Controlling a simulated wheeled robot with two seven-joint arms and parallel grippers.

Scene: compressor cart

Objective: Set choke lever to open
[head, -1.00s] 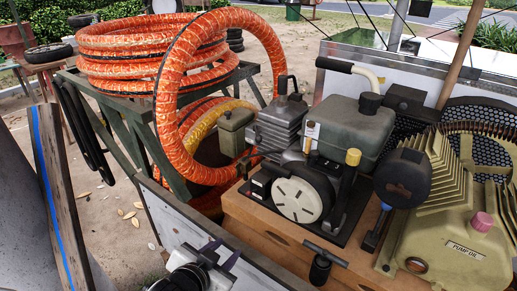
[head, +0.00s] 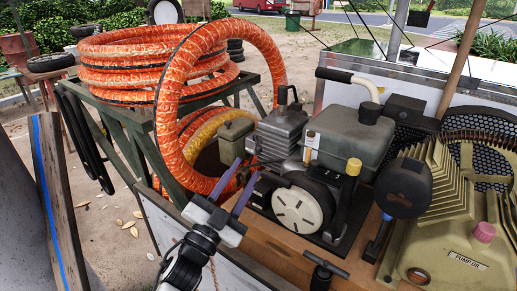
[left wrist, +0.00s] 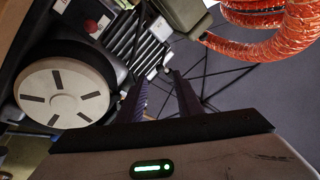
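The engine with a white round recoil cover (head: 297,207) sits on the wooden cart deck. It also shows at the left of the left wrist view (left wrist: 62,92). A thin dark rod (head: 268,161) sticks out on the engine's left side near the finned block; I cannot tell for sure whether it is the choke lever. My left gripper (head: 249,168) has two purple fingers spread apart with nothing between them, just left of the engine. In the left wrist view the fingers (left wrist: 158,95) point toward the finned block. My right gripper is not in view.
The tan finned pump (head: 455,225) is at right. A black T-handle (head: 323,268) stands at the front. Orange hose (head: 170,110) loops close behind my left gripper.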

